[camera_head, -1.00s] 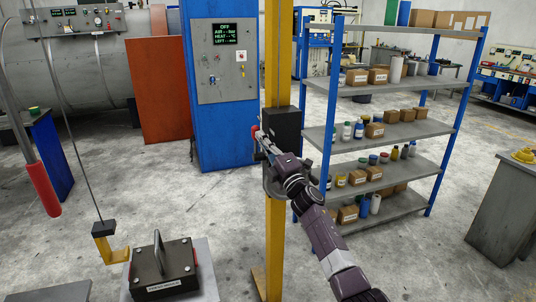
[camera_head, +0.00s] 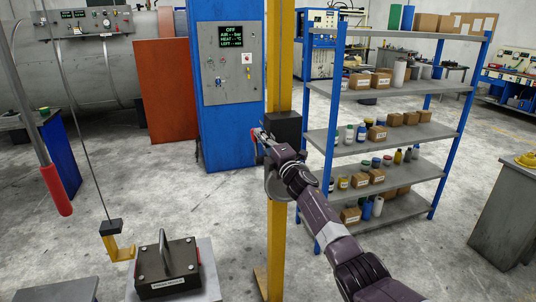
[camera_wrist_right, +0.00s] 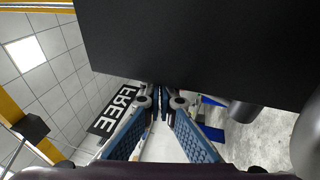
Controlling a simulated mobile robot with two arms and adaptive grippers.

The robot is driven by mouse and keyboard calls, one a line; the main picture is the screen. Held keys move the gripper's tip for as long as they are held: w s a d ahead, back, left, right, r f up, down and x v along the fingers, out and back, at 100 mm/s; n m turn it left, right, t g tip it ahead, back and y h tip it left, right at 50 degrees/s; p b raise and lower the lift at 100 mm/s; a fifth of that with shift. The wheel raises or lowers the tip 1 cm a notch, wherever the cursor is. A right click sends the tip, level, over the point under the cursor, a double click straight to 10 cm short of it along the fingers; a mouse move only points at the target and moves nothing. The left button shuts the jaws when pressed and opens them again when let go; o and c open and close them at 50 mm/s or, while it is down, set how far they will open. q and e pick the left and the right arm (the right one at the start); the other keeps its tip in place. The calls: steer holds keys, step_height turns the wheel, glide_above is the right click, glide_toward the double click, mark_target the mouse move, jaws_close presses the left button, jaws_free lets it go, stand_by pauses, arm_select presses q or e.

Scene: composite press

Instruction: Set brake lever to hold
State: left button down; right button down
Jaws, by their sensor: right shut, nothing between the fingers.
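My right gripper (camera_head: 260,137) is shut and empty, at the left side of a black box (camera_head: 284,127) on a yellow post (camera_head: 277,235). A small red part (camera_head: 254,133), perhaps the brake lever's end, shows right beside the fingertips; I cannot tell whether they touch. Most of the lever is hidden. In the right wrist view the fingers (camera_wrist_right: 161,95) come together just below the large dark box face (camera_wrist_right: 200,45). My left gripper is not in view.
A blue cabinet (camera_head: 228,130) with a display reading OFF stands behind the post. Grey shelves (camera_head: 385,145) stand close on the right. A red-gripped rod (camera_head: 56,190) hangs at left. A black handled block (camera_head: 168,270) and a yellow hook (camera_head: 118,248) are low left.

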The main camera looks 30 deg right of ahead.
steer(key=shift+w+d+r+g+p, duration=0.1)
steer(key=shift+w+r+g+p, duration=0.25)
steer(key=shift+p, duration=0.25)
steer(key=shift+w+d+f+g+p, duration=0.1)
steer(key=shift+w+f+g+p, duration=0.25)
steer(key=shift+p, duration=0.45)
steer(key=shift+f, duration=0.1)
steer(key=shift+s+f, duration=0.15)
steer(key=shift+s, duration=0.7)
steer(key=s, duration=1)
steer(key=shift+a+f, duration=0.25)
steer(key=shift+f, duration=0.2)
steer(key=shift+s, duration=0.1)
